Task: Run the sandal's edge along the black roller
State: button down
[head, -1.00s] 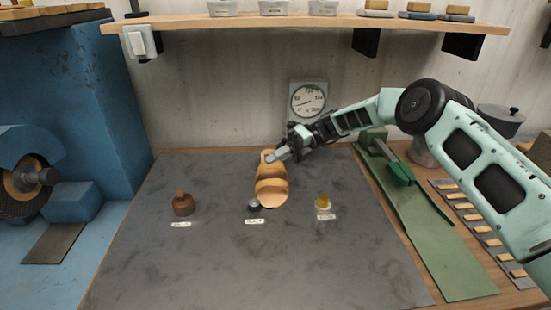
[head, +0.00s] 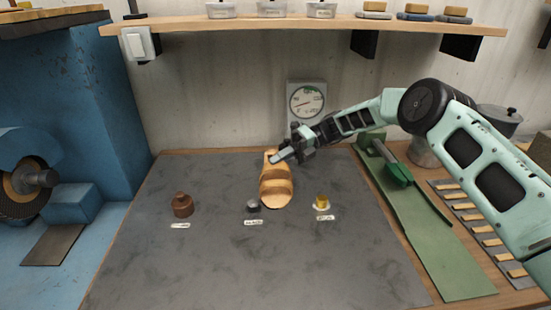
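The tan sandal (head: 276,190) is at the middle of the dark mat, long side pointing toward me, with straps across it. My gripper (head: 279,158) is at its far end, with its fingers closed on that end; the exact contact is small and partly hidden. A small black cylinder (head: 253,205), which looks like the black roller, stands on the mat just left of the sandal's near part. A narrow gap shows between them. I cannot tell whether the sandal rests on the mat or hangs just above it.
A brown knob-topped piece (head: 183,205) stands left and a yellow piece (head: 321,202) right, each with a label too small to read. A blue grinding machine (head: 60,160) is at far left. A green strip (head: 440,250) lies right. The mat's front (head: 250,275) is clear.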

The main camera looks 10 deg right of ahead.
jog(key=shift+d+r, duration=0.1)
jog(key=shift+r, duration=0.1)
notch_tip(320, 180, up, 9)
jog(key=p, duration=0.6)
jog(key=shift+f, duration=0.15)
dwell(0.6)
